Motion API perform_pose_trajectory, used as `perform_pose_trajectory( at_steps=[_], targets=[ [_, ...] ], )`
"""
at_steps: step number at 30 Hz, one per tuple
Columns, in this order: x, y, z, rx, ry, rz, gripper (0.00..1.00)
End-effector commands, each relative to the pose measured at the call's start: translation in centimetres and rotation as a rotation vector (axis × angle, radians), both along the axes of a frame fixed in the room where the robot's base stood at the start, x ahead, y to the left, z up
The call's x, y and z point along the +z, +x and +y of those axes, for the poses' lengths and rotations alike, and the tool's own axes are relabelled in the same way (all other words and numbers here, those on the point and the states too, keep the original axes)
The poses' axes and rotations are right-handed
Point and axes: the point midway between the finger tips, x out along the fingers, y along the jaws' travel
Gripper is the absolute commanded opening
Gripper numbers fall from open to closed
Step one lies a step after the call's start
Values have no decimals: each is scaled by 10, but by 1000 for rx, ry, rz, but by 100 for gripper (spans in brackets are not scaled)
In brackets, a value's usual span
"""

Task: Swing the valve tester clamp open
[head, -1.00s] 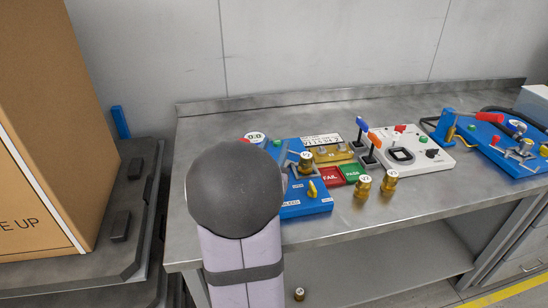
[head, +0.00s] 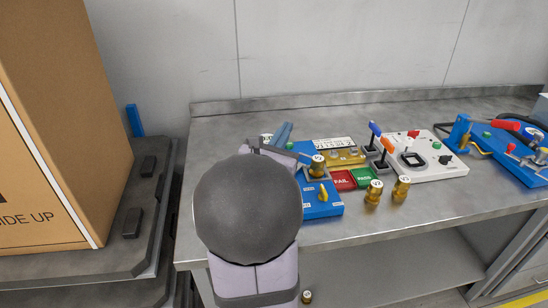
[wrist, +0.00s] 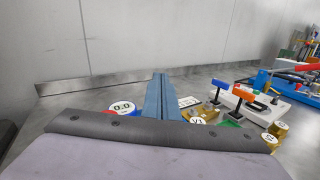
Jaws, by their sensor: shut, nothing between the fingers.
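The blue valve tester (head: 322,208) stands at the left of the bench, partly covered by my arm. A brass valve (head: 318,168) stands upright on it, and a yellow knob (head: 323,193) is near its front. I cannot make out the clamp; my arm hides the tester's left part. My gripper (head: 284,132) is over the tester's back left, its blue-grey fingers shut and empty. In the wrist view the shut fingers (wrist: 159,85) point away from me, between the round gauge (wrist: 122,107) and the valve top (wrist: 197,122). I cannot tell whether they touch anything.
Two brass valves (head: 374,192) (head: 401,188) stand right of the red FAIL and green PASS pads (head: 364,177). Blue and orange levers and a white control box (head: 430,160) are beyond. Another blue station (head: 500,155) is far right. A large carton (head: 55,120) is at left.

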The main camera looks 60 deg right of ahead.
Motion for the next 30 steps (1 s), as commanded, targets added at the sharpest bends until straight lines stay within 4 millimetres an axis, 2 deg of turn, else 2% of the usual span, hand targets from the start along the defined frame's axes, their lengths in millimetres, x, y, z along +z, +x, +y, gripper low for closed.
perform_pose_trajectory(
  at_steps=[5,8,11,14,18,21,24,27,30],
  targets=[
    [5,33,-4,-82,6,-313,0],
    [1,54,3,-157,7,-561,0],
    [-14,73,22,-245,2,-811,0],
    [-35,87,52,-337,-14,-1037,0],
    [-69,99,102,-451,-53,-1273,0],
    [-89,101,135,-515,-87,-1384,0],
    [-102,102,158,-556,-113,-1452,0],
    [-110,101,171,-581,-130,-1487,0],
    [-112,101,176,-589,-136,-1499,0]
  ],
)
